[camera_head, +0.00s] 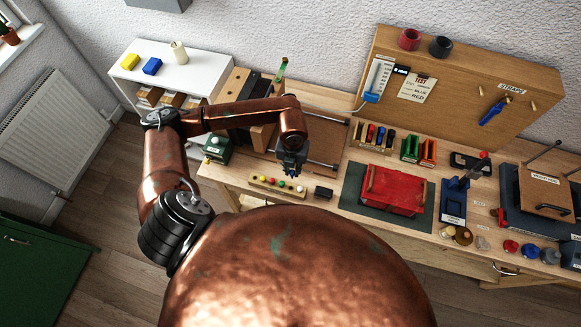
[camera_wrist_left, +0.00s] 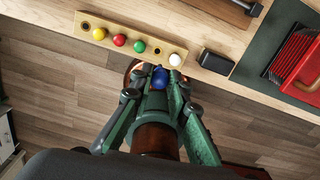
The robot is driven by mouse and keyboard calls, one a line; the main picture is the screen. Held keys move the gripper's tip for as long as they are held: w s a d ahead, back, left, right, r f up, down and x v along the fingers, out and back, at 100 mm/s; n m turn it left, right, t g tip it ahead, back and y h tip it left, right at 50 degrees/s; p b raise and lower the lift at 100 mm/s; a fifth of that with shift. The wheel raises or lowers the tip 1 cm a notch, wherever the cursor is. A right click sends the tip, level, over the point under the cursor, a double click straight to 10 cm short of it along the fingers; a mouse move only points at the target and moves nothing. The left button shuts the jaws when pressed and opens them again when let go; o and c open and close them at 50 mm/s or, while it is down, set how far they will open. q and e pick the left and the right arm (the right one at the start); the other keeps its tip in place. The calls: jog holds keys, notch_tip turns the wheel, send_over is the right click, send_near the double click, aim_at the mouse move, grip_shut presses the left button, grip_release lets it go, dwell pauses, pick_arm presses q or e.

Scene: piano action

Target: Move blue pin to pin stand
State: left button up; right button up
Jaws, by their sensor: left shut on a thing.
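My left gripper (camera_head: 291,174) is shut on the blue pin (camera_wrist_left: 159,78); its round blue head shows between the fingertips in the left wrist view (camera_wrist_left: 158,85). The pin's lower part is hidden. The wooden pin stand (camera_wrist_left: 130,31) lies just beyond the fingertips in that view, and also shows on the workbench in the head view (camera_head: 290,189). It holds yellow, red, green and white ball-headed pins. Dark empty holes show at its left end and between the green and white pins. The blue pin appears apart from the stand. My right gripper is not in view.
A small black block (camera_wrist_left: 217,61) sits right of the stand. A red slotted case (camera_head: 397,190) lies on a dark green mat (camera_head: 352,186) farther right. A green box (camera_head: 217,148) stands to the left. The bench's front edge runs close to the stand.

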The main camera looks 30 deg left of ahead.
pick_arm(q)
jog(key=n, duration=0.2)
jog(key=shift+s+a+n, duration=0.15)
jog(key=shift+s+n, duration=0.05)
jog(key=shift+n, duration=0.1)
jog(key=shift+f+n, duration=0.15)
jog(key=shift+n, duration=0.25)
jog(key=shift+f+b, duration=0.35)
jog(key=shift+f, duration=0.55)
notch_tip(320, 180, down, 7)
jog(key=b, duration=0.4)
jog(key=shift+r, duration=0.15)
jog(key=shift+b, duration=0.3)
jog(key=shift+f+b, duration=0.4)
jog(key=shift+f, duration=0.1)
